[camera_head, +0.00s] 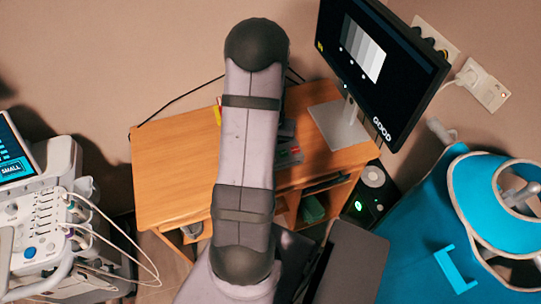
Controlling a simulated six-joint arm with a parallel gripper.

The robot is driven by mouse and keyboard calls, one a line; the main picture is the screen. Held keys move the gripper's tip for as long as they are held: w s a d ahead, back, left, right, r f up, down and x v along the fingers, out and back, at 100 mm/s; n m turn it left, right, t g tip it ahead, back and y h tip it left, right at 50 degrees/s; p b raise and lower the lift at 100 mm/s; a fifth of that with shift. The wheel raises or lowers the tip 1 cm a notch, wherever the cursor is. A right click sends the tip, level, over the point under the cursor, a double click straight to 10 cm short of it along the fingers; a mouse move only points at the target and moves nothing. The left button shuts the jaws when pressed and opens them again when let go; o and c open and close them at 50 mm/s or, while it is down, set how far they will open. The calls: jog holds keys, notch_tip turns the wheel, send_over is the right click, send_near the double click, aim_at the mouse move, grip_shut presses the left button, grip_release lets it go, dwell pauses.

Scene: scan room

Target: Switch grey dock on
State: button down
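A low dark grey item (290,157) with small coloured marks lies on the wooden desk, partly hidden behind my arm. I cannot tell for sure whether it is the grey dock, and no switch on it can be made out. My arm rises through the middle of the view and bends at the top. My gripper is not visible; the arm covers the place behind it.
The desk (165,175) has bare wood at left. A monitor (375,75) reading "GOOD" stands at its right. A dark box with a green light (358,206) is below. An ultrasound-like console (40,225) with looping cables is left; blue aprons (425,240) hang right.

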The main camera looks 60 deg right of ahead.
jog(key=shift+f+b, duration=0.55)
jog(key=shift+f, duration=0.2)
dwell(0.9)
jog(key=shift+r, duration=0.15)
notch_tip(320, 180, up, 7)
jog(key=p, duration=0.6)
dwell(0.4)
